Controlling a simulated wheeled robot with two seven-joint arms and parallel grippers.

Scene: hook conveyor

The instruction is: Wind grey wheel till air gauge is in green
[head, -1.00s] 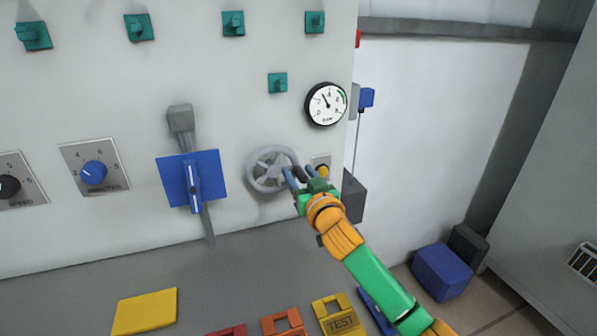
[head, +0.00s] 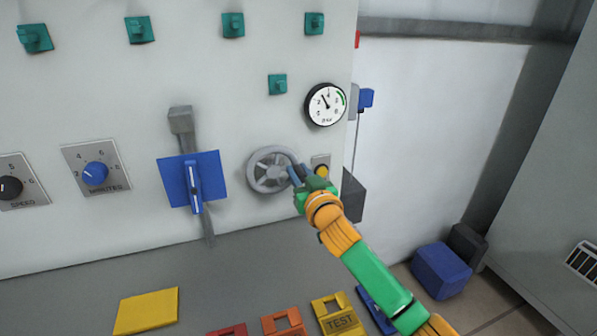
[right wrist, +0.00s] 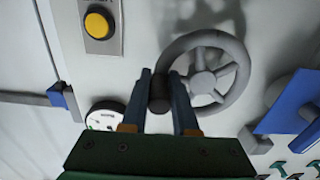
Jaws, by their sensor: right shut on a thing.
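The grey wheel (head: 270,170) is mounted on the pale panel, with a rim, spokes and a dark knob handle. My right gripper (head: 297,174) is at the right side of its rim. In the right wrist view, its two blue fingers (right wrist: 160,95) are closed on the dark handle (right wrist: 159,92) at the rim of the wheel (right wrist: 235,85). The air gauge (head: 325,104) is above right of the wheel. Its needle points up and left, short of the green arc at the upper right. The gauge is partly hidden in the right wrist view (right wrist: 105,116). My left gripper is out of view.
A yellow button (head: 321,170) sits close right of the wheel, beside my gripper. A blue lever plate (head: 208,165) is to the left. Several coloured blocks, including a yellow TEST one (head: 340,318), lie on the ledge below. A blue box (head: 441,271) stands on the floor at right.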

